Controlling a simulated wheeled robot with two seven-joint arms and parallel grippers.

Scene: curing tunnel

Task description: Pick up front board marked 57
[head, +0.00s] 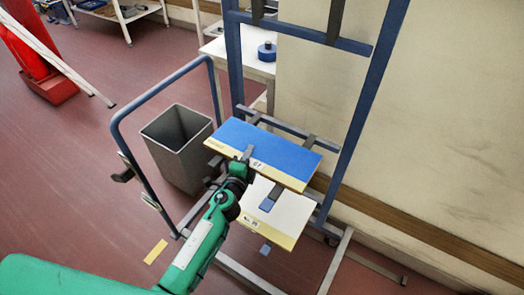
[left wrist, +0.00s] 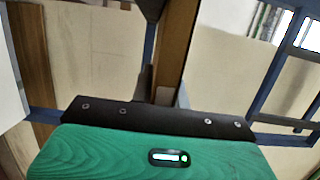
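The front board with a blue top and pale yellow edge (head: 270,148) lies on the upper level of the blue rack. A small white label on its front edge seems to read 57. My left gripper (head: 246,158) is at this front edge, left of the label, with one dark finger over the blue top. In the left wrist view the board's brown edge (left wrist: 176,45) runs up between dark finger parts. I cannot tell whether the fingers press on it. My right gripper is out of view.
A white-topped board (head: 285,212) with a label sits on the level below, close under my gripper. The blue rack frame (head: 236,65) rises behind, by a beige wall. A grey bin (head: 180,150) stands left.

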